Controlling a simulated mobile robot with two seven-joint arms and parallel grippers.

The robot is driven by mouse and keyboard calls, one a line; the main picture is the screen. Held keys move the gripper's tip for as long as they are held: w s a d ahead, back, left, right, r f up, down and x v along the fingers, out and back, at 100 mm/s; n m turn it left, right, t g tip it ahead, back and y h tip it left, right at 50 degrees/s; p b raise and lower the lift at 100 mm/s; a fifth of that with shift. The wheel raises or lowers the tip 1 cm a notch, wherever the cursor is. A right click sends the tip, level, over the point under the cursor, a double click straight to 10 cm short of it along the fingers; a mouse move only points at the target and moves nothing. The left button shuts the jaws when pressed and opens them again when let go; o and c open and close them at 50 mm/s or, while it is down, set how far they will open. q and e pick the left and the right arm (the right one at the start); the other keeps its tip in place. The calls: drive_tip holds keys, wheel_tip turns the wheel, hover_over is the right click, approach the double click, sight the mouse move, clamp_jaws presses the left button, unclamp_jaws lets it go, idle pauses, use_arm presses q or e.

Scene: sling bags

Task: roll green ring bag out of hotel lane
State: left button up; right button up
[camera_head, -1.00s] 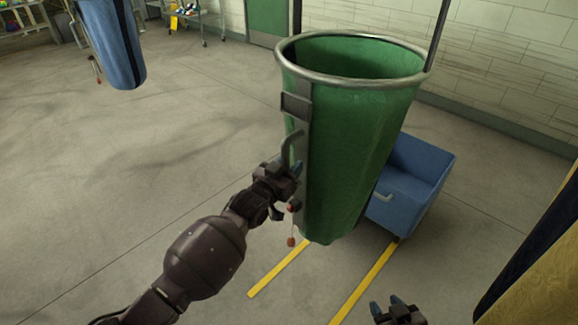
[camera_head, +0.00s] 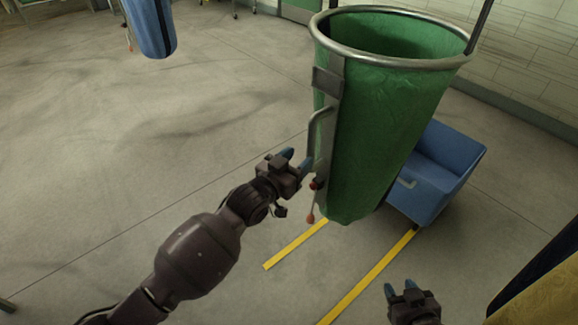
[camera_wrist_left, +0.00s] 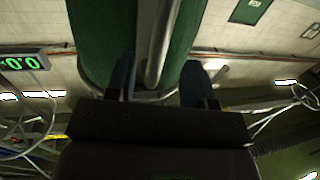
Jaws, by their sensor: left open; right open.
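The green ring bag (camera_head: 385,120) hangs from a metal ring right of centre in the head view. A grey strap with a curved metal handle (camera_head: 316,135) runs down its left side. My left gripper (camera_head: 297,161) is open just left of the handle's lower end. In the left wrist view the handle bar (camera_wrist_left: 160,45) shows between the two spread fingers, with green cloth (camera_wrist_left: 98,40) behind; whether it touches them I cannot tell. Yellow floor lines (camera_head: 365,277) run below the bag. My right gripper (camera_head: 400,288) is open and empty at the bottom, away from the bag.
A blue bin cart (camera_head: 440,175) stands right behind the green bag. A blue bag (camera_head: 150,25) hangs at upper left. A dark blue and yellow bag (camera_head: 535,285) fills the lower right edge. The floor at left (camera_head: 130,140) is clear.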

use_arm(q)
drive_tip(key=v, duration=0.3)
idle(0.4)
idle(0.9)
drive_tip(key=s+a+f+n+t+y, duration=0.1)
drive_tip(key=s+a+f+y, duration=0.15)
drive_tip(key=a, duration=0.35)
drive_tip(key=s+a+f+n+y, duration=0.1)
drive_tip(key=a+n+y, duration=0.15)
drive_tip(key=a, duration=0.35)
drive_tip(key=s+a+f+n+t+y, duration=0.1)
drive_tip(key=s+a+f+y, duration=0.15)
drive_tip(key=a, duration=0.35)
drive_tip(key=s+a+f+n+g+y, duration=0.1)
drive_tip(key=s+a+f+y, duration=0.1)
drive_tip(key=s+a+f, duration=0.4)
drive_tip(key=s+a+f+n+g+y, duration=0.2)
drive_tip(key=s+a+f, duration=0.4)
drive_tip(key=s, duration=0.6)
drive_tip(key=shift+a+y, duration=0.45)
drive_tip(key=shift+a, duration=0.4)
drive_tip(key=shift+s, duration=0.15)
drive_tip(key=shift+c, duration=0.2)
